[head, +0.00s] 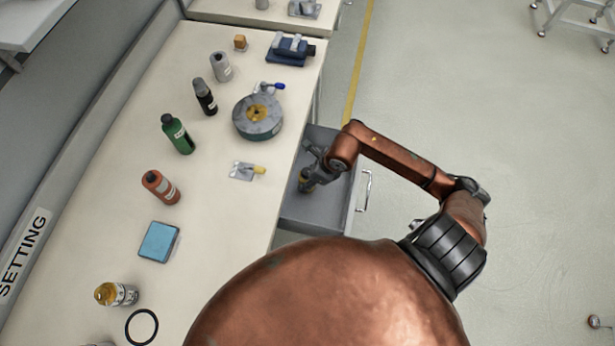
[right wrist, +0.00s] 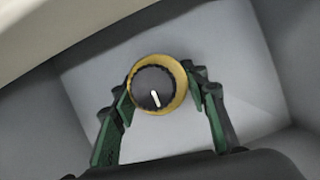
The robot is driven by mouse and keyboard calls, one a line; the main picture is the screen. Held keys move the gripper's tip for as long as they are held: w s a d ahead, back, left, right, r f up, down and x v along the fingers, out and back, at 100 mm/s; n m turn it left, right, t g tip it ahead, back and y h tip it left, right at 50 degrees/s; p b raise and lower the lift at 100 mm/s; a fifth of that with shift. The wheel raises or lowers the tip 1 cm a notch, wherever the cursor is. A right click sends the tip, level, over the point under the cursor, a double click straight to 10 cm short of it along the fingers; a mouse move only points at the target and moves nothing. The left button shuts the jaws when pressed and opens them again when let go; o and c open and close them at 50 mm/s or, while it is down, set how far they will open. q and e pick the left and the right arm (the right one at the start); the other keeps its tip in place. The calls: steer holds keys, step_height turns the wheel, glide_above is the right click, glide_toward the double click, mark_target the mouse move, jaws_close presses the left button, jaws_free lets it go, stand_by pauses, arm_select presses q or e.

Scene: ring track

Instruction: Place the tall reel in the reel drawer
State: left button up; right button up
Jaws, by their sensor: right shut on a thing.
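The tall reel, yellow with a dark round top bearing a white mark, shows in the right wrist view (right wrist: 178,84). My right gripper (right wrist: 162,92) is shut on it, one green-padded finger at each side. In the head view my right gripper (head: 309,182) is over the open grey drawer (head: 312,211), near its worktop side, with a bit of yellow showing at the fingers. The drawer floor lies behind the reel in the wrist view. I cannot tell whether the reel touches the floor. My left gripper is not in view.
The drawer has a metal handle (head: 365,191) on its right. On the worktop (head: 215,220) beside it are a round turntable-like device (head: 258,117), a small tool on a plate (head: 246,171), several bottles, and a blue pad (head: 159,241).

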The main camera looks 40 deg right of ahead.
steer(key=o, duration=1.3)
steer(key=shift+c, duration=0.2)
arm_select(q)
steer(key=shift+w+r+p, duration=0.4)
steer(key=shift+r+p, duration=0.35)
steer(key=shift+p, duration=0.05)
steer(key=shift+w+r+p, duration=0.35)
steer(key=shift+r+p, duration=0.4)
arm_select(e)
steer(key=v, duration=1.2)
steer(key=shift+r, duration=0.1)
